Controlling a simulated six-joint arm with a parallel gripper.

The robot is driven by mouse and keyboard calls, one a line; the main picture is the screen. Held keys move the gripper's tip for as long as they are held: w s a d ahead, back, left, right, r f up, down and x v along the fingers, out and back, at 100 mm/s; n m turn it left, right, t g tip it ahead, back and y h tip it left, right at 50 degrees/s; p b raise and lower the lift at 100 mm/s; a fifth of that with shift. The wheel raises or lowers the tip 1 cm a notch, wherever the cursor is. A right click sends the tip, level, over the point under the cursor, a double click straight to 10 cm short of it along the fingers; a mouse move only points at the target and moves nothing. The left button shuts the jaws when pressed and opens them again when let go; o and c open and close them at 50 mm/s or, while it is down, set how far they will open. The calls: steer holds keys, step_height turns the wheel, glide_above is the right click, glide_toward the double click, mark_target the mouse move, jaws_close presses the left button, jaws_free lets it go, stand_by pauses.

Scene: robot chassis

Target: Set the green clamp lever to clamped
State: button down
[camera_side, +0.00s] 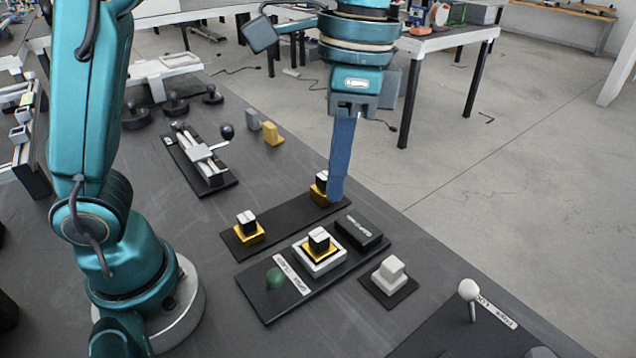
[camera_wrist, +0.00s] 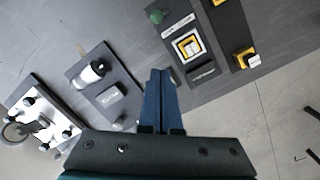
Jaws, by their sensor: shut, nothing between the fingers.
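The green clamp lever (camera_side: 273,274) has a round green knob and stands at the left end of a black fixture plate (camera_side: 278,308), beside a white lettered label (camera_side: 291,275). Its green knob also shows at the top of the wrist view (camera_wrist: 157,16). My gripper (camera_side: 336,196) points down with its blue fingers together and nothing between them. In the side view it overlaps the yellow-based block at the back, to the right of and beyond the lever. In the wrist view its closed tips (camera_wrist: 161,72) lie below the green knob, apart from it. Their height is unclear.
Behind are two yellow-based blocks (camera_side: 249,231) on a dark strip. A white block (camera_side: 390,274) and a white-ball lever (camera_side: 468,290) stand right.

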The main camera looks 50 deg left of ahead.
mark_target(273, 281)
steer(key=d+f, duration=0.2)
steer(key=shift+w+f+m+g, duration=0.1)
steer(key=shift+f+m+g, duration=0.3)
steer(key=shift+f, duration=0.15)
steer(key=s+f, duration=0.1)
steer(key=f, duration=0.2)
steer(key=s+a+f, duration=0.1)
steer(key=f, duration=0.2)
steer(key=s+f, duration=0.1)
steer(key=f, duration=0.2)
steer(key=shift+a+f, duration=0.25)
steer(key=shift+f, duration=0.05)
steer(key=shift+s+a+f, duration=0.1)
steer(key=shift+s+a, duration=0.7)
steer(key=shift+s, duration=0.1)
steer(key=shift+a, duration=0.1)
